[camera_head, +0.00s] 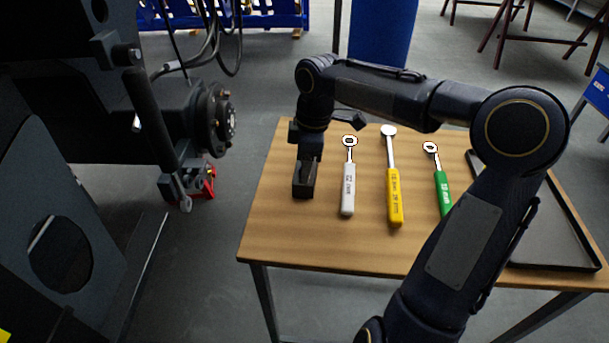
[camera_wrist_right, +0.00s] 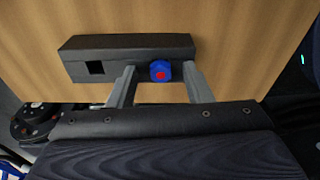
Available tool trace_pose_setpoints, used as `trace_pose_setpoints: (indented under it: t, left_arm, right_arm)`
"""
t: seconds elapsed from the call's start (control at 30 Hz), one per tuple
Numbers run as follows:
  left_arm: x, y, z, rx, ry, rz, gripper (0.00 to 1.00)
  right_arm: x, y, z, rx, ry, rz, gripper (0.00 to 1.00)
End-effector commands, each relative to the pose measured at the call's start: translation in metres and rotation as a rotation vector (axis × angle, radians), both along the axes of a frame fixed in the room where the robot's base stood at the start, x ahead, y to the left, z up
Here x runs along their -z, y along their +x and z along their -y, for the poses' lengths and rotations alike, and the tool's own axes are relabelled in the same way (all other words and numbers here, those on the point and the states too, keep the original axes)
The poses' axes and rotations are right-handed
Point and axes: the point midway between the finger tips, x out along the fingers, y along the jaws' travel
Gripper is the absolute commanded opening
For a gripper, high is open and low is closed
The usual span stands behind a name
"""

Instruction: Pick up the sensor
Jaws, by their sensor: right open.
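A black block (camera_head: 304,183) sits at the left side of the wooden table (camera_head: 280,220); it also shows in the right wrist view (camera_wrist_right: 130,46). A small blue piece with a red centre (camera_wrist_right: 160,71), which looks like the sensor, shows at the block's near face; I cannot tell how it is seated. My right gripper (camera_wrist_right: 160,88) is open, with one finger on either side of the blue piece and a gap to each. In the head view the right gripper (camera_head: 308,158) points down over the block, hiding part of it. My left gripper is not in view.
White (camera_head: 348,190), yellow (camera_head: 394,195) and green (camera_head: 442,190) wrenches lie right of the block. A dark tray (camera_head: 545,250) is at the table's right. A large dark machine (camera_head: 60,180) with a hub (camera_head: 222,118) stands left, across a floor gap.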

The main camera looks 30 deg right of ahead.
Motion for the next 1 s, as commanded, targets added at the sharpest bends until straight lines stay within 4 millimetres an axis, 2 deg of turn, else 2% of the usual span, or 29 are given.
trace_pose_setpoints:
  t: [0.2,0.53,0.87,1.0]
  left_arm:
    - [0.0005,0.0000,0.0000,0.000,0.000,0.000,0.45]
    - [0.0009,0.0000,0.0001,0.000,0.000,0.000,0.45]
    - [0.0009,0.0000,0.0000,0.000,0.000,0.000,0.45]
    - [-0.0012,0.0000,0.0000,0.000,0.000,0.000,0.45]
  right_arm:
    - [0.0043,-0.0004,-0.0007,0.001,0.002,-0.003,0.45]
    - [0.0059,-0.0004,0.0000,0.002,0.001,-0.004,0.01]
    - [0.0063,-0.0007,0.0006,0.001,0.000,-0.006,0.00]
    - [-0.0003,-0.0003,0.0008,0.002,0.000,-0.005,0.00]
